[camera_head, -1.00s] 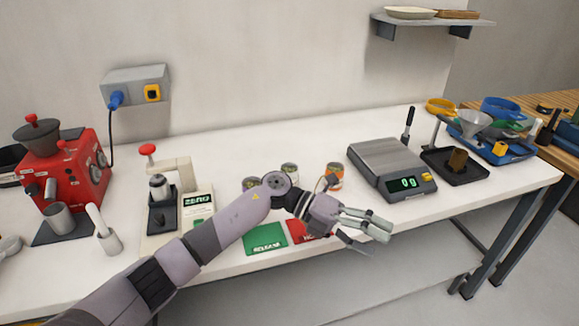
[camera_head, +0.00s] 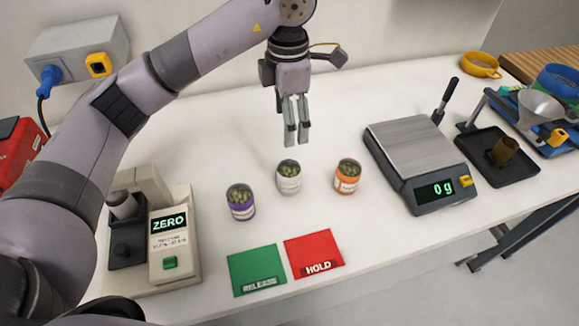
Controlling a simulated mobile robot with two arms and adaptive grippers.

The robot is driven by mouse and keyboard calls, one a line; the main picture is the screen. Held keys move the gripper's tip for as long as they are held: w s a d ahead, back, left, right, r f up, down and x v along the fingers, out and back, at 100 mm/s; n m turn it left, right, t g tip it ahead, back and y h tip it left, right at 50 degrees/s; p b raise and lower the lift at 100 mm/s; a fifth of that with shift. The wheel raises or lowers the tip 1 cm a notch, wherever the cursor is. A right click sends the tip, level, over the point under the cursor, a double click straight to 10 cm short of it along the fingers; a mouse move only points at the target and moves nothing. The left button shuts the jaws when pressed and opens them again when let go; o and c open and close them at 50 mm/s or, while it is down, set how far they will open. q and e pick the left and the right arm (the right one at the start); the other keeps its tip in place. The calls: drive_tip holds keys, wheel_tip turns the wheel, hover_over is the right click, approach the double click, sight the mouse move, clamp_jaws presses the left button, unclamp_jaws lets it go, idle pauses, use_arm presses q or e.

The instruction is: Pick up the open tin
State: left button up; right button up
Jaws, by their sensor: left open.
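Three small tins filled with green pieces stand upright in a row on the white table. One has a purple and white label (camera_head: 240,203), the middle one a whitish label (camera_head: 289,178), and one an orange label (camera_head: 347,177). All three look open at the top; I cannot tell which the task means. My left gripper (camera_head: 297,138) points straight down, open and empty, its fingertips just above the middle tin in the picture and apart from it. My right gripper is not in view.
A green RELEASE card (camera_head: 257,268) and a red HOLD card (camera_head: 313,252) lie in front of the tins. A scale reading 0 g (camera_head: 410,150) stands right, a ZERO device (camera_head: 165,240) left. A dark tray (camera_head: 515,170) lies farther right.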

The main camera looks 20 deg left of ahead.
use_arm(q)
wheel_tip(320, 180, down, 6)
drive_tip(key=p, duration=0.2)
approach(289, 170)
drive_tip(key=s+f, duration=0.2)
drive_tip(key=s, duration=0.1)
drive_tip(key=f+p, duration=0.2)
drive_tip(key=f, duration=0.1)
drive_tip(key=f+p, duration=0.1)
drive_tip(key=shift+w+d+f, duration=0.15)
drive_tip(key=shift+w+d, duration=0.1)
drive_tip(key=shift+d, duration=0.15)
drive_tip(key=shift+f, duration=0.35)
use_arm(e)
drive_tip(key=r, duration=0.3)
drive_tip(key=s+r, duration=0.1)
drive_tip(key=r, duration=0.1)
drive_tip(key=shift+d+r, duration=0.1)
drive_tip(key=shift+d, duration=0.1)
use_arm(q)
drive_tip(key=shift+c, duration=0.3)
drive_tip(key=c, duration=0.9)
clamp_jaws()
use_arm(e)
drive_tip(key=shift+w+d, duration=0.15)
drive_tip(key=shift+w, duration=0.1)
